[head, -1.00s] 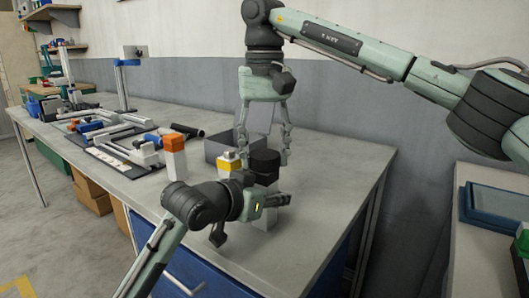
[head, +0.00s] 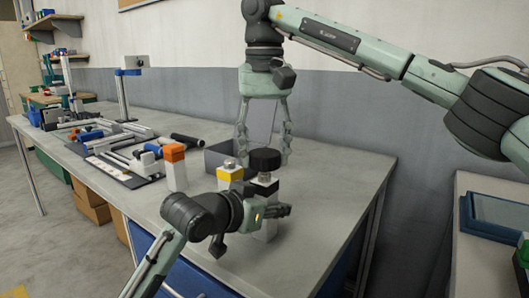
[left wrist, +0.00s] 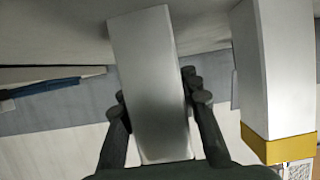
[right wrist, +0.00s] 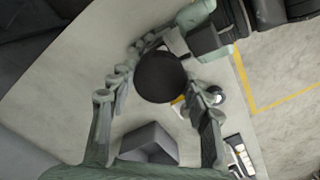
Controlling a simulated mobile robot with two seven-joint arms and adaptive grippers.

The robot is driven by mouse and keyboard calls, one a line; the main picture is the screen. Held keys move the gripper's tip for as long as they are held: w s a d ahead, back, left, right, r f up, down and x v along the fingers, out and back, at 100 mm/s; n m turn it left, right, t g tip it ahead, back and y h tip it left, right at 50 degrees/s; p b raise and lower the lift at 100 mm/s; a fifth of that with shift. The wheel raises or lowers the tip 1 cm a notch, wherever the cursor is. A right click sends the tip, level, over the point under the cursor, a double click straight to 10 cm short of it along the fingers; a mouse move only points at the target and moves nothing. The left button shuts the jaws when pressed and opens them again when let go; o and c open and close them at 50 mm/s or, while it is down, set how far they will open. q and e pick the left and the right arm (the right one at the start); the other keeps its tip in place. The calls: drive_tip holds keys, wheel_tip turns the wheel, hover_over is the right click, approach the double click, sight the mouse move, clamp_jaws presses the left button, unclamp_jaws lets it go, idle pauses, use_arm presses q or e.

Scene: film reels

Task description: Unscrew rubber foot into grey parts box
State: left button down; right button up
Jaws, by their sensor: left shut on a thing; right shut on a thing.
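The rubber foot (head: 265,159) is a black disc at the top of an upright white post (head: 266,232). A narrow grey piece shows under the foot. My right gripper (head: 263,160) comes from above and is shut on the foot; the foot also shows between its fingers in the right wrist view (right wrist: 160,77). My left gripper (head: 280,211) is shut on the post, which fills the middle of the left wrist view (left wrist: 150,80). The grey parts box (head: 218,154) stands behind the foot, partly hidden; it also shows in the right wrist view (right wrist: 150,137).
A white post with a yellow cap (head: 230,174) stands close left of the held post. A white post with an orange cap (head: 174,167) stands further left. Frames and tools crowd the bench's left part. The bench (head: 335,190) is clear on the right.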

sight(265, 152)
drive_tip(key=shift+r, duration=1.85)
use_arm(q)
drive_tip(key=c, duration=1)
unclamp_jaws()
